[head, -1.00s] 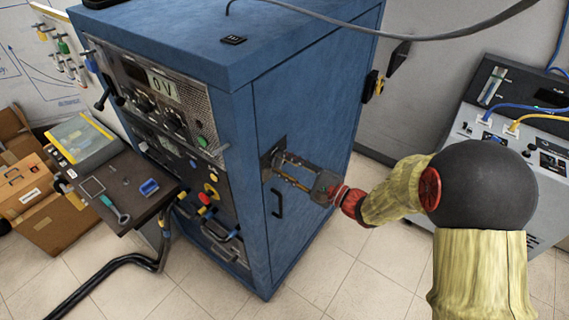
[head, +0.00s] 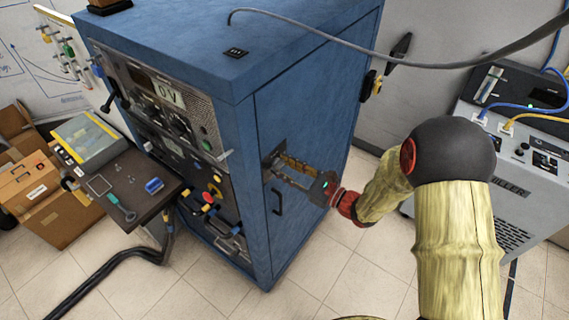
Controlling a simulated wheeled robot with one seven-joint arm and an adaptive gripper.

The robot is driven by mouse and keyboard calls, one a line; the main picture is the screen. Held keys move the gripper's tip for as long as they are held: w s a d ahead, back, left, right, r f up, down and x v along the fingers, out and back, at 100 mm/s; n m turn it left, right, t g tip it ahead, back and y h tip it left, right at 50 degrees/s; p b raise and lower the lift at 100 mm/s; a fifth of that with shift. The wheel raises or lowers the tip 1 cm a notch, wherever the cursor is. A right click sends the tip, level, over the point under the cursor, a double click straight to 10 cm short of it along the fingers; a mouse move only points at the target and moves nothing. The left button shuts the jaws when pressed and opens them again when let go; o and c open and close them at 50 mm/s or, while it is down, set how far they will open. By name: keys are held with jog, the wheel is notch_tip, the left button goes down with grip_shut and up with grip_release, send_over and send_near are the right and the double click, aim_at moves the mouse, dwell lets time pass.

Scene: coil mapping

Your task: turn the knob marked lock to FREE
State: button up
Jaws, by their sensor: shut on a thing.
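The knob marked lock is not clearly visible. A small dark plate (head: 268,163) sits on the side door of the blue cabinet (head: 310,115), above a black handle (head: 277,201). My gripper (head: 279,165) reaches this plate from the right, with its fingertips at it. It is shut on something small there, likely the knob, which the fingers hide. The knob's marking and pointing direction are too small to read.
A small shelf (head: 108,204) with a blue object and a tool juts out at the cabinet's left. A grey machine (head: 515,165) stands at the right. A grey cable (head: 400,65) hangs over the cabinet top.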

jog(key=shift+m+p, duration=0.35)
jog(key=shift+m, duration=0.25)
jog(key=o, duration=1.1)
jog(key=shift+d, duration=0.1)
jog(key=v, duration=1.2)
